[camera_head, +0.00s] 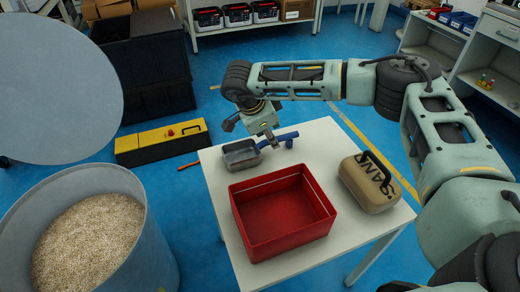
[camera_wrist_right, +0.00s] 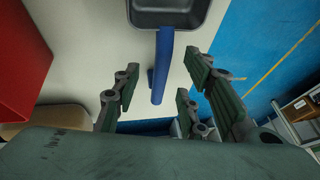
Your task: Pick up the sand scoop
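The sand scoop has a grey metal pan (camera_head: 241,155) and a blue handle (camera_head: 284,137), and lies near the far left corner of the white table. In the right wrist view the pan (camera_wrist_right: 172,14) is at the top and the blue handle (camera_wrist_right: 162,62) points toward my gripper. My right gripper (camera_head: 269,137) is over the handle, pointing down. In the wrist view its fingers (camera_wrist_right: 163,75) are spread open with the handle between them; I see no contact. My left gripper is not in view.
A red open bin (camera_head: 283,246) stands close in front of the scoop. A tan sandbag (camera_head: 368,186) lies to the right on the white table (camera_head: 320,140). A large drum of grains (camera_head: 165,255) stands left. A yellow and black case (camera_head: 160,143) is on the floor behind.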

